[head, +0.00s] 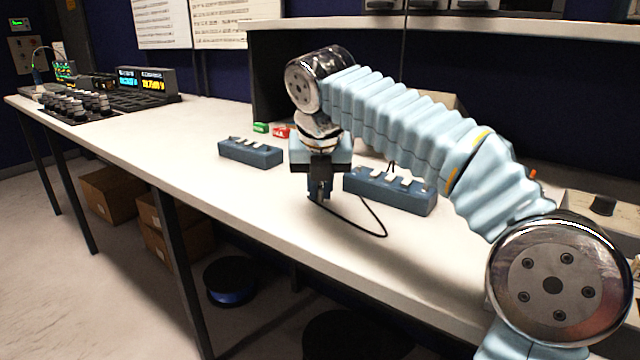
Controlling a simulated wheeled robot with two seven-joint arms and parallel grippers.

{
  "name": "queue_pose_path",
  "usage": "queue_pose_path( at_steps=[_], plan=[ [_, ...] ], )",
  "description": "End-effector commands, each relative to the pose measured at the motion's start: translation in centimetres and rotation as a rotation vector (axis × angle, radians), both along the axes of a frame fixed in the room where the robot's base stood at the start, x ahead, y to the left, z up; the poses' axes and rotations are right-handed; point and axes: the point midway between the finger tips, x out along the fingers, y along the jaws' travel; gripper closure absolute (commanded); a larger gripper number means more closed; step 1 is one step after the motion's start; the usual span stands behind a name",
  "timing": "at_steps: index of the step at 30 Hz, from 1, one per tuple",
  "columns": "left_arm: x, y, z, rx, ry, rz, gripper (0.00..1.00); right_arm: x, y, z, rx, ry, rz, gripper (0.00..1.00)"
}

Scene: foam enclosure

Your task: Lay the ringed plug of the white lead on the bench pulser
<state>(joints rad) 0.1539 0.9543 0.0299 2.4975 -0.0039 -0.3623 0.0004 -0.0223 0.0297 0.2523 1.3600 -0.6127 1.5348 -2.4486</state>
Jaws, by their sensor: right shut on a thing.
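My right gripper (320,192) points down just above the bench, between two blue boxes. It is shut on a lead's plug, which its fingers mostly hide; no ring can be made out. A dark thin lead (372,210) loops from the fingertips over the bench towards the right blue box (390,192). The left blue box (250,152) stands apart, left of the gripper. Both boxes have pale parts on top. I cannot tell which device is the bench pulser, and no white lead is clearly visible. My left gripper is out of view.
The long white bench (190,125) is clear in front of the left box. Consoles with lit displays (145,80) stand at the far left. A shelf (450,30) overhangs the back.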

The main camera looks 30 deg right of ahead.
Motion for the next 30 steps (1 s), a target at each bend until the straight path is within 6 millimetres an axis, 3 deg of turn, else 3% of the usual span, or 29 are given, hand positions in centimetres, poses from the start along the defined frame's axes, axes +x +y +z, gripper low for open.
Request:
queue_pose_path(
  at_steps=[5,6,10,20,23,30],
  plan=[
    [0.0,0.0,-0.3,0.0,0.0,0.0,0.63,0.0,0.0,-0.6,0.0,0.001,0.0,1.0],
    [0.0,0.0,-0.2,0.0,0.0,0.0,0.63,0.0,0.0,-0.5,0.0,0.001,0.0,0.79],
    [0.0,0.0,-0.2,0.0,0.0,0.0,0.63,0.0,0.0,-0.5,0.0,0.001,0.0,0.59],
    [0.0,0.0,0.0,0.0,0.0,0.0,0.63,0.0,0.0,0.0,0.0,0.0,0.0,0.59],
    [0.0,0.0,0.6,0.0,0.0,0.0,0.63,-0.1,0.1,1.2,0.001,0.0,0.0,0.59],
    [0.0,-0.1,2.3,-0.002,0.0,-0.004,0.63,-1.9,1.2,6.6,0.0,-0.002,0.002,0.59]
  ],
)
